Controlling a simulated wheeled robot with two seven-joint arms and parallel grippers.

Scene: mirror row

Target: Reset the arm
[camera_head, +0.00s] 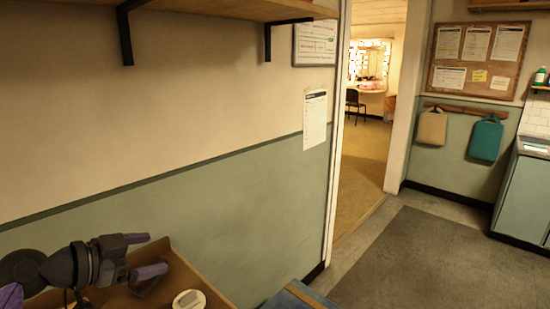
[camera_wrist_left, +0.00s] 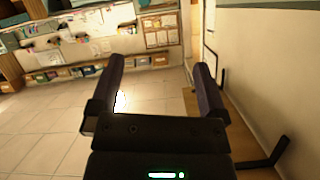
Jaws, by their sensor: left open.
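My left gripper (camera_head: 150,254) is at the lower left of the head view, above a brown wooden surface near the wall. Its two purple-grey fingers are apart with nothing between them. In the left wrist view the left gripper (camera_wrist_left: 158,75) also shows both fingers spread and empty, with floor and a far wall beyond. My right gripper is in neither view.
A brown wooden surface (camera_head: 203,279) with a round white item (camera_head: 189,299) lies under the left gripper. A shelf (camera_head: 230,9) on black brackets hangs above. An open doorway (camera_head: 362,140) and a grey floor mat (camera_head: 415,262) are to the right. The floor there is clear.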

